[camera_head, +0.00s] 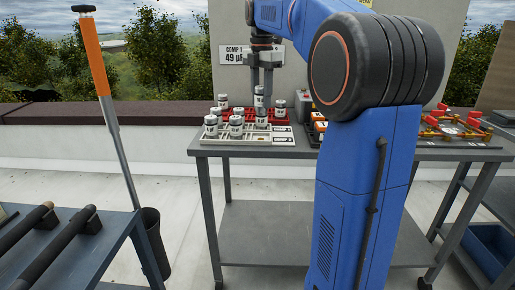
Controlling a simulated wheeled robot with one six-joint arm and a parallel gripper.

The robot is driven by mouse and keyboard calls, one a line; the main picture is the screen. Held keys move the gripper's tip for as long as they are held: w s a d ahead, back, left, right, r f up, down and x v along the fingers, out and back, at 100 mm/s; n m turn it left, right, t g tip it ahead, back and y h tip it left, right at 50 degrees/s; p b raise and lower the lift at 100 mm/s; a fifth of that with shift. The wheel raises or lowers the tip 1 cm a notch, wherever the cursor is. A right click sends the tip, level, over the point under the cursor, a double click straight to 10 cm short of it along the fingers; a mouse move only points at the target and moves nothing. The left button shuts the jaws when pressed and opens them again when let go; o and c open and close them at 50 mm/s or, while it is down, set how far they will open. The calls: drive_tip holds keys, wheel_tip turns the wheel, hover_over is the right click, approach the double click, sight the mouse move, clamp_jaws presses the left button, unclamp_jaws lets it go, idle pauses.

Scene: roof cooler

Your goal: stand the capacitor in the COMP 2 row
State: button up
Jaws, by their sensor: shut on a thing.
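My gripper (261,86) points down over the rear table and is shut on a silver capacitor (259,98) with a dark band and a pale label. It holds the capacitor upright, above or just behind another capacitor (261,122) that stands below; I cannot tell whether the two touch. Several similar capacitors stand to the left, among them one in front (211,126) and one behind (223,101). Another (279,108) stands to the right. They stand in a red rack (246,114) and a cream rack (248,139) in front of it. Row labels are too small to read.
A wall sign (233,56) reads "COMP" and "49 µF", its number unclear. The grey table (230,151) also bears a dark box and red and yellow parts (444,125) at right. At left are an orange-handled tool (95,60), a black bucket (154,240) and a bench with dark bars.

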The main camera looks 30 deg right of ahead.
sight(261, 111)
drive_tip(key=f, duration=0.4)
drive_tip(key=shift+s+a+f, duration=0.2)
drive_tip(key=shift+s+f, duration=0.05)
drive_tip(key=shift+f, duration=2.75)
drive_tip(key=shift+f, duration=0.1)
drive_tip(key=o, duration=1.1)
wheel_tip(261, 111, up, 12)
drive_tip(key=shift+r, duration=0.15)
drive_tip(key=s+a+f+m+t, duration=0.1)
drive_tip(key=s+a+f+m, duration=0.4)
drive_tip(key=s+f, duration=0.4)
drive_tip(key=s+a+f+m+t, duration=0.2)
drive_tip(key=s+a+f+m, duration=0.3)
drive_tip(key=s+f+m, duration=0.3)
drive_tip(key=s+a+f+m+t, duration=0.1)
drive_tip(key=s+a+f+m, duration=0.4)
drive_tip(key=s, duration=0.8)
wheel_tip(261, 111, down, 5)
drive_tip(key=shift+a+r+m+t, duration=0.1)
drive_tip(key=shift+a+m+t, duration=0.3)
drive_tip(key=shift+m, duration=0.7)
